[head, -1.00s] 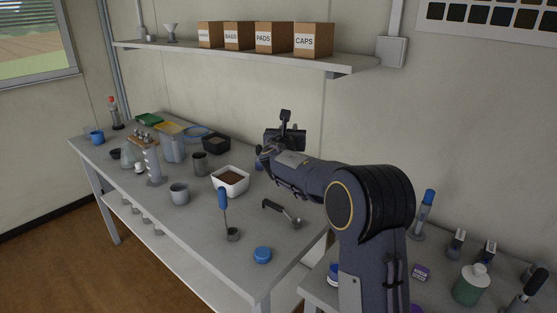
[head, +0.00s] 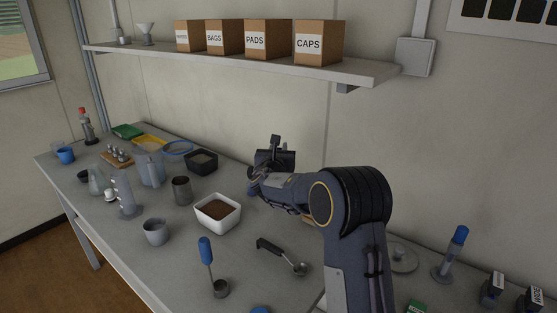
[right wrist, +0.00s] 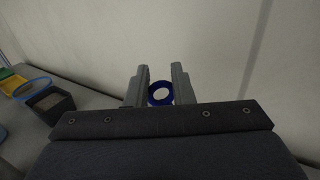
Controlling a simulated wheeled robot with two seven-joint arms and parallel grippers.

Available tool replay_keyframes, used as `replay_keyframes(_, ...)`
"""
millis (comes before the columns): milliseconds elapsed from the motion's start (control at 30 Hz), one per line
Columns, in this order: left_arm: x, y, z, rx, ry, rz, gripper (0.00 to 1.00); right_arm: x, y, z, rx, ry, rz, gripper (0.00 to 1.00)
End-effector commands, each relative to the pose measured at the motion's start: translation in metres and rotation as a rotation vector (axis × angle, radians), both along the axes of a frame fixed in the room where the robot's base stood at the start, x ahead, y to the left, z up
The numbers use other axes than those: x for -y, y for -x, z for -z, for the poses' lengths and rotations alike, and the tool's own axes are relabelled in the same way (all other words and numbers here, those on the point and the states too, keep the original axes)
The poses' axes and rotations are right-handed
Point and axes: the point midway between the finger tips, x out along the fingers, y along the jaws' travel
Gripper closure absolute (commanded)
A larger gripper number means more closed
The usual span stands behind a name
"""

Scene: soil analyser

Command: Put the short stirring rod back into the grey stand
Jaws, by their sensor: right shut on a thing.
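My right gripper (head: 275,150) is above the far right part of the table, near the wall, seen from behind my arm. In the right wrist view its two fingers (right wrist: 158,88) close around a round, blue-rimmed thing (right wrist: 160,93) with a pale centre, seen end-on. The rest of that thing is hidden, so I cannot tell whether it is the short stirring rod. I cannot single out the grey stand for certain. My left gripper is not in view.
A white tub of soil (head: 218,213), grey cups (head: 156,232) and a black-handled ladle (head: 285,256) occupy the table. A black box (head: 202,163) stands left of my gripper. A shelf with cartons (head: 320,43) hangs above. A blue-topped cylinder (head: 451,254) stands at right.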

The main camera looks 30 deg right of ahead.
Motion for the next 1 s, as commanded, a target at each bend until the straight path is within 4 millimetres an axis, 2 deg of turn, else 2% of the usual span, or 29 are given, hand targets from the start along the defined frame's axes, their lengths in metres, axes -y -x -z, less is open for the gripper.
replay_keyframes(33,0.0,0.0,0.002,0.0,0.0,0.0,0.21,0.0,0.0,0.011,-0.005,0.001,0.0,1.0)
replay_keyframes(167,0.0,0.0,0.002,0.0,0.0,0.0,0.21,0.0,0.0,0.025,-0.001,0.0,0.0,1.0)
replay_keyframes(567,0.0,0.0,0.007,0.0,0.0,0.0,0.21,0.0,0.0,0.03,0.001,0.0,0.0,1.0)
replay_keyframes(600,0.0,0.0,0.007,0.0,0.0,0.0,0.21,0.0,0.0,0.03,0.001,-0.001,0.0,0.77)
replay_keyframes(733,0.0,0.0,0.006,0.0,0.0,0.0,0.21,0.0,0.0,0.029,0.0,0.0,0.0,0.6)
replay_keyframes(767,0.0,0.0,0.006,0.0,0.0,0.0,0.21,0.0,0.0,0.029,0.0,0.0,0.0,0.57)
replay_keyframes(1000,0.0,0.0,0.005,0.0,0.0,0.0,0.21,0.0,0.0,0.028,0.0,0.0,0.0,0.57)
